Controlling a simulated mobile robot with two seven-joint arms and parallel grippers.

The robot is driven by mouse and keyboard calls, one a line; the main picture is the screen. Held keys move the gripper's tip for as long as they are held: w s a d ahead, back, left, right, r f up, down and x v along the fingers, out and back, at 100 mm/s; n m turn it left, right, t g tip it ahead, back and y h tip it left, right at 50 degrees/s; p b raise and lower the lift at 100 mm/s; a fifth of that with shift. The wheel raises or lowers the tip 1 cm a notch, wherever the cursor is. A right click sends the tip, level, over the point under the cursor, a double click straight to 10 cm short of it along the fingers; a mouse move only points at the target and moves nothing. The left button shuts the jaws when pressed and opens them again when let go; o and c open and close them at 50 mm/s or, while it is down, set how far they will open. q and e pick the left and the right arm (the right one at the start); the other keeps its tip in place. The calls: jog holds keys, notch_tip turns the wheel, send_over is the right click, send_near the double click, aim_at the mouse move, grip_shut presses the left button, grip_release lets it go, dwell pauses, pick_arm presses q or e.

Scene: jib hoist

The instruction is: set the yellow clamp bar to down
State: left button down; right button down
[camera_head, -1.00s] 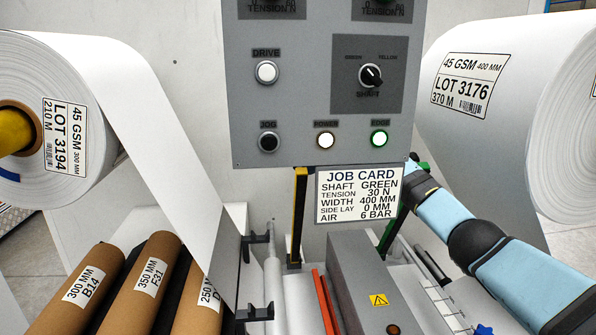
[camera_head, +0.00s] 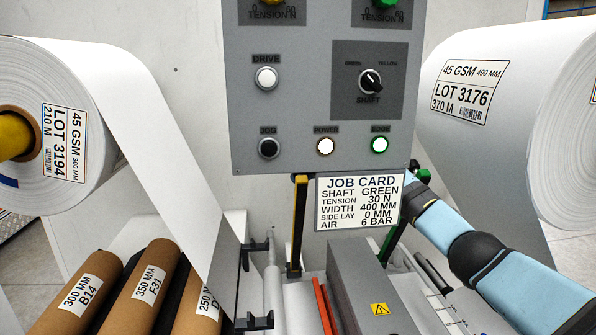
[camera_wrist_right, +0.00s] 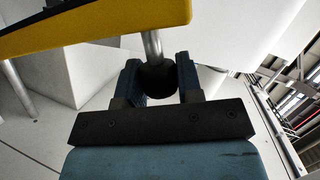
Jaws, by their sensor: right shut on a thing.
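A yellow bar with a dark edge, which looks like the yellow clamp bar (camera_wrist_right: 110,25), crosses the top left of the right wrist view. A bright metal rod (camera_wrist_right: 153,46) runs from under it to a black knob (camera_wrist_right: 157,78). My right gripper (camera_wrist_right: 158,70) is shut on this knob, with one blue-grey finger on each side. In the head view a yellow and black upright strip (camera_head: 299,225) stands left of the job card; it may be the same bar. There my right arm reaches in from the right and its gripper is hidden. My left gripper is not in view.
The grey control panel (camera_head: 310,130) hangs in front, with the job card (camera_head: 359,200) below it. Large paper rolls flank it, left (camera_head: 80,90) and right (camera_head: 520,130). A green strip (camera_head: 392,240) stands right of the card. Brown cores (camera_head: 145,305) lie lower left.

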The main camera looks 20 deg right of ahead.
pick_arm(q)
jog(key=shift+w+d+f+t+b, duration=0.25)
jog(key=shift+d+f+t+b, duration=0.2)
jog(key=shift+b, duration=2.05)
pick_arm(e)
jog(key=s+a+f+n+t, duration=0.1)
jog(key=s+a+f+n, duration=0.1)
jog(key=s+f, duration=0.5)
jog(key=s+a+f+n+t+h, duration=0.1)
jog(key=s+a+f+n+t, duration=0.1)
jog(key=s+f, duration=0.6)
jog(key=shift+s+a+n+h, duration=0.35)
jog(key=shift+s+a, duration=0.55)
jog(key=shift+s, duration=1.75)
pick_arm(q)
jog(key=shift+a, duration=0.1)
